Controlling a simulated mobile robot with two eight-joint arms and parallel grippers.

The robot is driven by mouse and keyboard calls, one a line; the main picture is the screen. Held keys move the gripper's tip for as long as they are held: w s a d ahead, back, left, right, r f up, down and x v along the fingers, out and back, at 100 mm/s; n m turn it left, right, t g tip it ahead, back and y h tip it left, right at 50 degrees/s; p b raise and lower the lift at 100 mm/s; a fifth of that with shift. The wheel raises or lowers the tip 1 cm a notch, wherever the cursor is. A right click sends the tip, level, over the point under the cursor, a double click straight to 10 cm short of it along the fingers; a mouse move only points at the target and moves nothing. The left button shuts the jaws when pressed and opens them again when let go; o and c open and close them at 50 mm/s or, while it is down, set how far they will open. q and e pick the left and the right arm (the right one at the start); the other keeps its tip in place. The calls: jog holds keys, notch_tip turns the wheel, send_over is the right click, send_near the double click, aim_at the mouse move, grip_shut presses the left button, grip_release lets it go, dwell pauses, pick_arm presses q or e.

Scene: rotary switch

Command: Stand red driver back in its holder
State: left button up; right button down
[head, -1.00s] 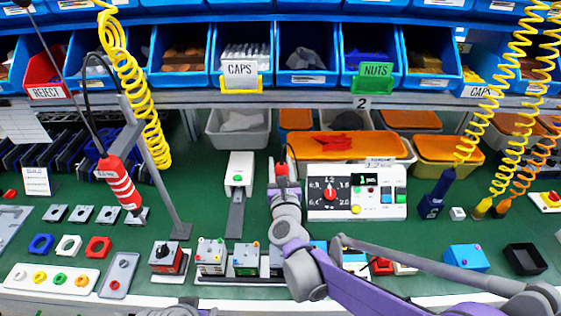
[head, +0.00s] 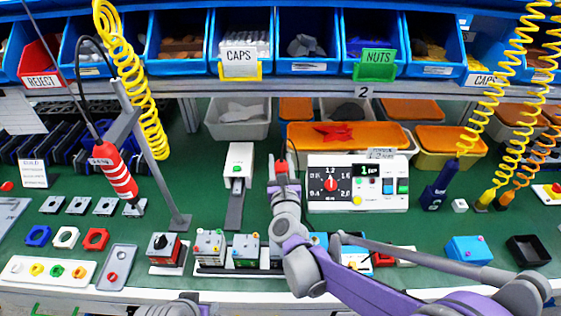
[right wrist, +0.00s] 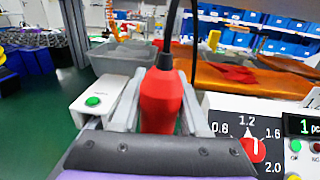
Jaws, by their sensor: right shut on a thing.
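My right gripper (head: 282,178) is shut on a red driver (right wrist: 160,100). In the right wrist view the driver stands roughly upright between the two grey fingers, with a black cable rising from its top. Its lower end is hidden behind the gripper. In the head view only a little red of it shows, just left of the control panel. A second driver (head: 119,176), red with white stripes, hangs tilted at the left near a grey stand (head: 148,150). I cannot make out which part is the red driver's holder.
The white control panel (head: 394,203) with a dial stands close right of my right gripper. A white box with a green button (head: 238,157) is left of it. Small switch boxes (head: 209,246) line the front. Bins (head: 272,136) stand behind.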

jog(key=shift+f, duration=0.2)
dwell(0.4)
jog(key=shift+c, duration=1.6)
grip_release()
jog(key=shift+s, duration=0.1)
jog(key=s+d, duration=0.1)
jog(key=s, duration=0.9)
jog(key=shift+s, duration=0.3)
